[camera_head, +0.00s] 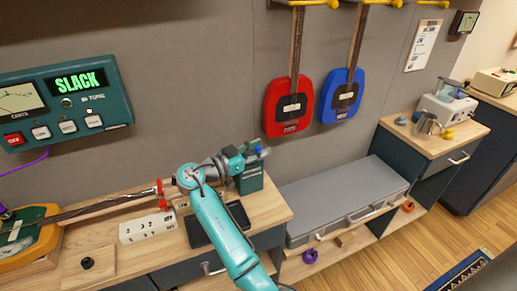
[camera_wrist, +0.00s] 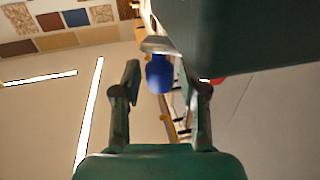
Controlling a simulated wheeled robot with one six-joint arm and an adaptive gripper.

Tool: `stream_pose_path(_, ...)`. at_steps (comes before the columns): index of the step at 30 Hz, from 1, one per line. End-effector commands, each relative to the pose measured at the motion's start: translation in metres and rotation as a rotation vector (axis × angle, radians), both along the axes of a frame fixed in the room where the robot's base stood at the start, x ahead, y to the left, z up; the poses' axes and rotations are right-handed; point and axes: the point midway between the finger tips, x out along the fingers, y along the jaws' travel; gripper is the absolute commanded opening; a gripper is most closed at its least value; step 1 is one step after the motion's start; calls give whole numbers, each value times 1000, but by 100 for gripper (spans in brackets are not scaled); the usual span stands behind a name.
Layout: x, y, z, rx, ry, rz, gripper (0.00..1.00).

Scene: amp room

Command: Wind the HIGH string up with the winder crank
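An orange-bodied string instrument (camera_head: 25,238) lies on the bench at the left, its neck running right to red tuning pegs (camera_head: 160,190). I cannot tell which peg is the HIGH string's. My gripper (camera_head: 240,160) is beside a dark teal holder (camera_head: 250,181) with small tools at its top. In the wrist view my gripper (camera_wrist: 165,88) has its fingers apart, with a blue handle-like thing (camera_wrist: 159,75) showing in the gap, clear of both fingers. I cannot tell whether that is the winder crank. The tuner (camera_head: 70,105) reads SLACK.
A white numbered block (camera_head: 147,228) and a dark flat tray (camera_head: 200,229) lie on the bench near my arm. A grey case (camera_head: 340,200) is to the right. Red (camera_head: 288,107) and blue (camera_head: 341,97) guitars hang on the wall. A large dark block (camera_wrist: 250,35) fills the wrist view's upper right.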

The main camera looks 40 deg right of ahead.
Motion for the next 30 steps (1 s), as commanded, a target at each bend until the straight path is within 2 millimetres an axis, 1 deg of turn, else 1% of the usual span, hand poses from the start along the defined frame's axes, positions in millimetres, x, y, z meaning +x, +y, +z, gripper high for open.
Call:
stream_pose_path(8,0,0,1,-1,-1,0,50)
stream_pose_path(11,1,4,1,-1,-2,1,50)
stream_pose_path(13,1,11,1,-1,-2,1,50)
stream_pose_path(17,3,32,1,0,-2,4,50)
stream_pose_path(24,7,80,1,0,-1,4,50)
stream_pose_path(27,7,97,1,-1,-1,3,50)
stream_pose_path(30,8,108,1,-1,0,2,50)
